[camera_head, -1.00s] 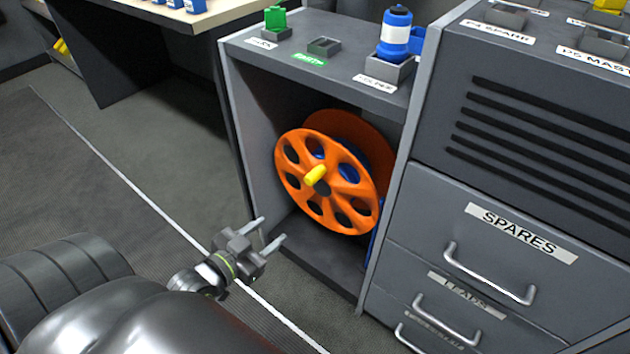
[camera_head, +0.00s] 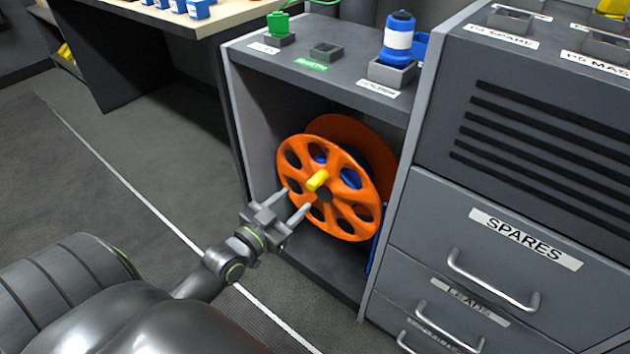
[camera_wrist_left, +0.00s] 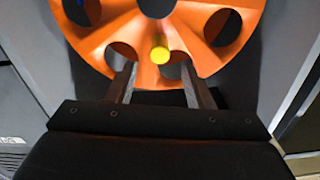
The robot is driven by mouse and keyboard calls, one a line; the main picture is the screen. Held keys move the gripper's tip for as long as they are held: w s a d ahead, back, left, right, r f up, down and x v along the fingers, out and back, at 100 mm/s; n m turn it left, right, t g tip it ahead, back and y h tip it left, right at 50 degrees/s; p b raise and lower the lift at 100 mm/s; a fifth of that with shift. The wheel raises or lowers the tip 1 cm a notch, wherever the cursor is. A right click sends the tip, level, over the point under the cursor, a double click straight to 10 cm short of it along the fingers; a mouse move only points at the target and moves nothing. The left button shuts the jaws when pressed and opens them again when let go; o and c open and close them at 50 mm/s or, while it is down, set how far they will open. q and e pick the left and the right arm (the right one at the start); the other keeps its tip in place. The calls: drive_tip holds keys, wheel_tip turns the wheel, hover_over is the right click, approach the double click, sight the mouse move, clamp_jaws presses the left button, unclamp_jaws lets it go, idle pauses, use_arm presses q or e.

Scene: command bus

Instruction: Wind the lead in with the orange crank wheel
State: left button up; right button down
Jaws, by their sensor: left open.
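The orange crank wheel (camera_head: 345,212) stands upright in the open bay of a grey cabinet and has several round holes. A yellow crank knob (camera_head: 317,181) sticks out from its face. Blue lead (camera_head: 350,178) shows through the holes behind the wheel. My left gripper (camera_head: 294,202) is open and empty, just in front of the wheel and a little below the knob. In the left wrist view the wheel (camera_wrist_left: 205,45) fills the top, and the knob (camera_wrist_left: 159,50) shows above and between the two fingers (camera_wrist_left: 160,85). Contact with the wheel cannot be told. My right gripper is not in view.
The bay's left side wall (camera_head: 255,125) and floor (camera_head: 318,258) enclose the wheel. To the right are drawers with handles, including one marked SPARES (camera_head: 525,238). A blue and white bottle-like item (camera_head: 398,38) stands on the cabinet top. The floor at left is clear.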

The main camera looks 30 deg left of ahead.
sight(310, 188)
use_arm(q)
drive_tip(key=w, duration=0.8)
drive_tip(key=shift+w+d, duration=0.35)
drive_tip(key=shift+w, duration=0.05)
clamp_jaws()
